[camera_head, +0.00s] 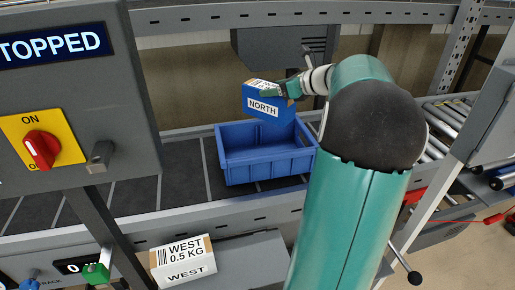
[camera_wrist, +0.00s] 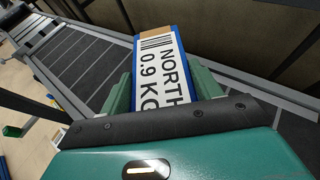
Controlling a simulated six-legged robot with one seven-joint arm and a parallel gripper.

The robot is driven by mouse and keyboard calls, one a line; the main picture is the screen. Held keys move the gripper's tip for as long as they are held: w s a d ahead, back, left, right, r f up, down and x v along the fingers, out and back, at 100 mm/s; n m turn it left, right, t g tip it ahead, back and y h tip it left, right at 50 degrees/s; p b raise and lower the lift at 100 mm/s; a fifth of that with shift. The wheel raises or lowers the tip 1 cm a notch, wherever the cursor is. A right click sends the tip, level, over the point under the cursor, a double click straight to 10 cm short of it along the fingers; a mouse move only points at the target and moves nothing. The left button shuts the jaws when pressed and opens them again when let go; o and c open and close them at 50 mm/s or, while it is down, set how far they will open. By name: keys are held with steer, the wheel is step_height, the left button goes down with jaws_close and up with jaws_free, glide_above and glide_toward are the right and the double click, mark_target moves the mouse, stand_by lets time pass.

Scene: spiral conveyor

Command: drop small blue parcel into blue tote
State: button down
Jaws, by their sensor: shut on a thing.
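The small blue parcel (camera_head: 268,107) has a white label reading NORTH. My gripper (camera_head: 279,90) is shut on it and holds it above the back part of the blue tote (camera_head: 262,170). In the head view the parcel's lower edge overlaps the tote's opening, and I cannot tell its exact height. The tote is open-topped and stands on the dark conveyor. In the wrist view the parcel (camera_wrist: 168,68) lies between the two green fingers (camera_wrist: 160,90), its label reading NORTH 0.9 KG. The tote is not visible in the wrist view.
A control panel (camera_head: 75,90) with a screen reading "TOPPED" and a red switch (camera_head: 40,149) stands at left. A white and brown parcel (camera_head: 183,260) marked WEST lies in front of the conveyor (camera_head: 130,196). Grey machinery (camera_head: 285,47) is behind the held parcel. Rollers (camera_head: 452,118) are at right.

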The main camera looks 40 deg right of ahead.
steer(key=shift+w+f, duration=0.15)
steer(key=shift+w, duration=0.05)
steer(key=shift+s+f, duration=0.3)
steer(key=shift+f, duration=0.15)
step_height(320, 180, down, 4)
steer(key=shift+r, duration=0.25)
steer(key=shift+w+f, duration=0.1)
steer(key=shift+f, duration=0.5)
steer(key=shift+c, duration=2.3)
jaws_free()
steer(key=shift+o, duration=1.1)
